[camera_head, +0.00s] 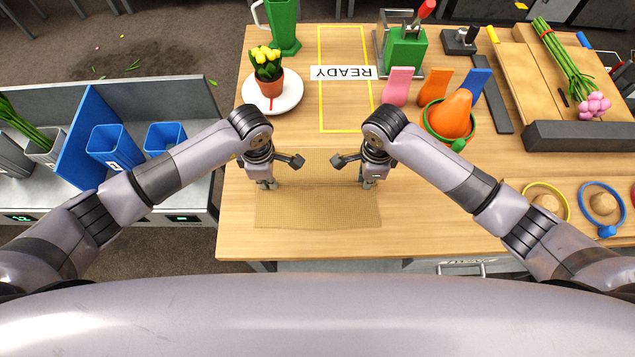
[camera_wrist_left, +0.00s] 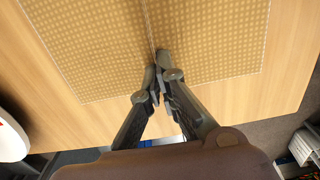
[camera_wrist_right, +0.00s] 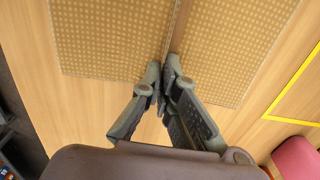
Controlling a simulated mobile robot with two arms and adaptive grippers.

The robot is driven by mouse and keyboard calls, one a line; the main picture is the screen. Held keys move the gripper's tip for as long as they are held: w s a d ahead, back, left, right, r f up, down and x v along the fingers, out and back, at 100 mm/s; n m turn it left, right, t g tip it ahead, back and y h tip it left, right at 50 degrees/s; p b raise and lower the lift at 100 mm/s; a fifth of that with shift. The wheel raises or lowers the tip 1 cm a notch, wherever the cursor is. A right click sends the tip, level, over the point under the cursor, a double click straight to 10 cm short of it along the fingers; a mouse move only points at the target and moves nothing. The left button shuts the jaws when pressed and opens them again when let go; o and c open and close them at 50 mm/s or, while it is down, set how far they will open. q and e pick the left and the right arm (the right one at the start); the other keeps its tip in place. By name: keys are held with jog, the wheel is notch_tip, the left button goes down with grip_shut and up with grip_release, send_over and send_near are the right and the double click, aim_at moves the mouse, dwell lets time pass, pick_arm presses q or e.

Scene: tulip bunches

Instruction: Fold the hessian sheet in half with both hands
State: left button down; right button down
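The tan hessian sheet (camera_head: 317,210) lies on the wooden table near its front edge. A thin line or ridge runs across its middle, and it shows between the fingers in both wrist views, with woven cloth on either side (camera_wrist_left: 215,40) (camera_wrist_right: 110,40). My left gripper (camera_head: 267,186) is at the left end of this line, its fingertips (camera_wrist_left: 160,62) closed together on it. My right gripper (camera_head: 368,185) is at the right end, its fingertips (camera_wrist_right: 164,68) close together around the ridge. Whether the ridge is a lifted edge or a crease is unclear.
Behind the sheet is a yellow-outlined area with a READY sign (camera_head: 342,73). A potted yellow tulip (camera_head: 266,66) on a white plate (camera_head: 290,97) stands back left. An orange cone-shaped thing in a green ring (camera_head: 450,115) is at right. Blue bins (camera_head: 115,147) stand left.

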dwell(0.4)
